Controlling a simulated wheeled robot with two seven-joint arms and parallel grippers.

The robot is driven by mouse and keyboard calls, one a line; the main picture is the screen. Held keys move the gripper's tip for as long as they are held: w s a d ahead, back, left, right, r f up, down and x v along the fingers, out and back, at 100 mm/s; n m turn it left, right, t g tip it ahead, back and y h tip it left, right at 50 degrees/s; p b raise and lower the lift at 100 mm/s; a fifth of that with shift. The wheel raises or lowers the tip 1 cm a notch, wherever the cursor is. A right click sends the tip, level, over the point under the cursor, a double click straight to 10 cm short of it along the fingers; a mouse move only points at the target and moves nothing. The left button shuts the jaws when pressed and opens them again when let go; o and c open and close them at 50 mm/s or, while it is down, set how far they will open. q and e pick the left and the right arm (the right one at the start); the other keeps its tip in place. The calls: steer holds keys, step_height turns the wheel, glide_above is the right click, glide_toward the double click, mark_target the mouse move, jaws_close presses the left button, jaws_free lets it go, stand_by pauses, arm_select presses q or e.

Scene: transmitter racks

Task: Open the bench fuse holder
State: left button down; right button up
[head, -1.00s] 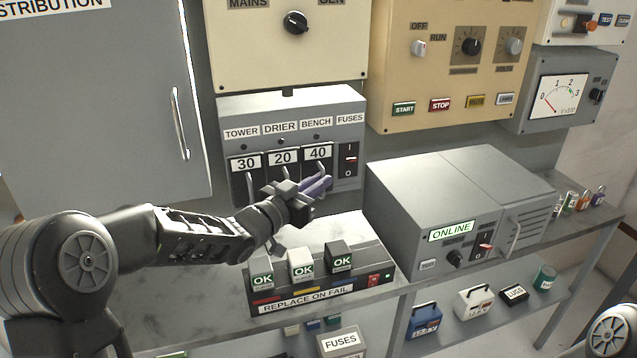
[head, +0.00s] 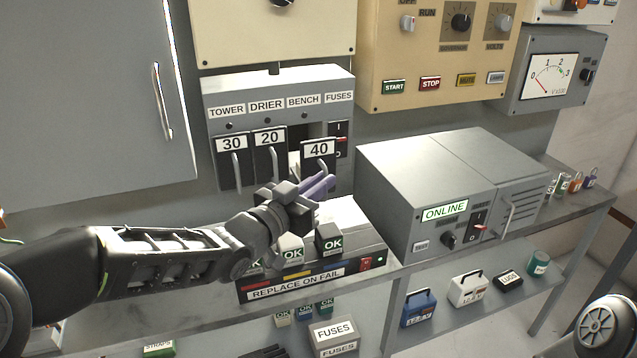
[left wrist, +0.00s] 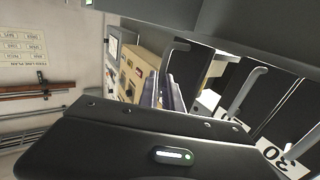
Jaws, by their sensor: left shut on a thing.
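The fuse box (head: 278,92) on the wall carries labels TOWER, DRIER, BENCH and FUSES. The bench fuse holder (head: 319,150), a black block marked 40, stands out from the box, with a dark opening (head: 300,133) showing behind it, below the BENCH label. My left gripper (head: 320,186) is shut on the holder's handle (head: 322,168), just below the 40 label; the grip itself is partly hidden. In the left wrist view its fingers (left wrist: 168,95) show mid-picture. My right gripper is out of view.
Holders 30 (head: 233,165) and 20 (head: 270,155) sit in the box to the left. Below is the REPLACE ON FAIL tray (head: 300,287) with several OK blocks. The grey ONLINE unit (head: 410,185) stands close on the right.

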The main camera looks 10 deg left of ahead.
arm_select(q)
steer(key=c, duration=1.5)
jaws_free()
steer(key=shift+c, duration=0.2)
steer(key=shift+s, duration=0.1)
steer(key=v, duration=0.7)
steer(key=shift+s+a, duration=0.15)
steer(key=shift+s, duration=0.15)
